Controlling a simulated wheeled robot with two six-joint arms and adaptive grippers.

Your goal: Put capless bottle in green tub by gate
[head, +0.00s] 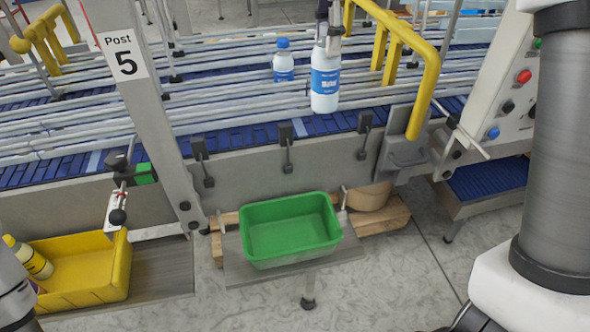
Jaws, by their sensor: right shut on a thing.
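A white bottle with a blue label (325,88) is upright over the front part of the conveyor. My right gripper (328,38) comes from above and is shut on its top. The gripper hides the bottle's mouth, and I cannot tell whether its base touches the conveyor. The green tub (290,256) stands empty on a small grey shelf in front of the conveyor, below the bottle in the picture. The yellow-railed gate (427,85) is just right of the bottle. My left gripper does not show; only part of my left arm is at the lower left edge.
A smaller bottle with a blue cap (284,65) stands on the conveyor behind. A yellow tub (95,297) with a yellow-capped bottle (32,259) is at lower left. The Post 5 column (150,110) rises left of the green tub. A button panel (505,85) is at right.

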